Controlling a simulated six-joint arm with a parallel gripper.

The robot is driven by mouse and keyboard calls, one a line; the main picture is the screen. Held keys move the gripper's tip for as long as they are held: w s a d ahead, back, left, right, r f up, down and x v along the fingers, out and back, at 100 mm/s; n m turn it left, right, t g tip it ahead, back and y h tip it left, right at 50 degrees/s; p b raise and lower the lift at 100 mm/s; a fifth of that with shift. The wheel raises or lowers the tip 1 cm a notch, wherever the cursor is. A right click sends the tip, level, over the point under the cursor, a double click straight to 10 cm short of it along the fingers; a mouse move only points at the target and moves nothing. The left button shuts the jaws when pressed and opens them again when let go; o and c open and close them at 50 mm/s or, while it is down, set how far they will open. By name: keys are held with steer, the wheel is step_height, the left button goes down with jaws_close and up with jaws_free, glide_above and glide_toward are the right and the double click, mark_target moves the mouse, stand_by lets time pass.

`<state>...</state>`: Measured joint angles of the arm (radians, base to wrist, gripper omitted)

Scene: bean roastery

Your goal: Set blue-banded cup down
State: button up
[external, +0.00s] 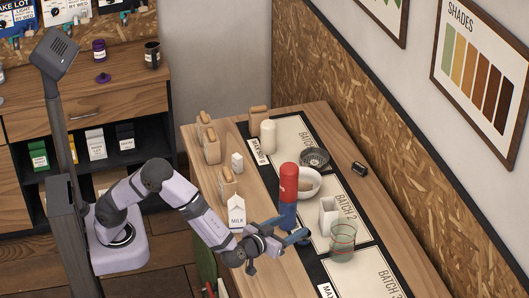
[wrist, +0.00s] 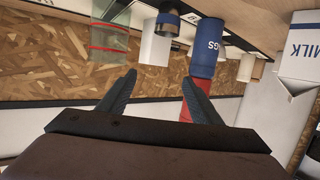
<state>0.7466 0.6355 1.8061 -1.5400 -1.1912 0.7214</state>
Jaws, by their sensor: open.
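The blue-banded cup (wrist: 168,20) shows in the wrist view, which looks upside down. My gripper (external: 290,231) reaches over the table from the left, beside the red-and-blue cylinder. In the wrist view my gripper (wrist: 158,78) is open, its two dark fingers apart with nothing between them.
The red-and-blue cylinder (external: 289,188) stands close by my gripper. A clear glass (external: 342,243) and a white pitcher (external: 327,215) stand to its right. A milk carton (external: 237,217) is at the left, a white bowl (external: 309,181) behind.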

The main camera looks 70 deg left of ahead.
glide_toward(299, 243)
steer(key=w+r, duration=0.1)
steer(key=w+a+r, duration=0.1)
steer(key=shift+w+a+r+g, duration=0.2)
steer(key=shift+w+r+g, duration=0.1)
steer(key=shift+r+p+x, duration=0.1)
steer(key=shift+p+x, duration=0.5)
steer(key=shift+x, duration=0.9)
steer(key=shift+r+p+x, duration=0.15)
steer(key=shift+p+x, duration=0.4)
steer(key=shift+x, duration=1)
steer(key=shift+w+a+f, duration=0.25)
steer(key=shift+w+a, duration=0.1)
steer(key=shift+w, duration=0.2)
steer(key=c, duration=1.2)
steer(key=shift+r, duration=0.1)
step_height(299, 243, up, 10)
steer(key=shift+f+b, duration=0.1)
steer(key=shift+b, duration=0.5)
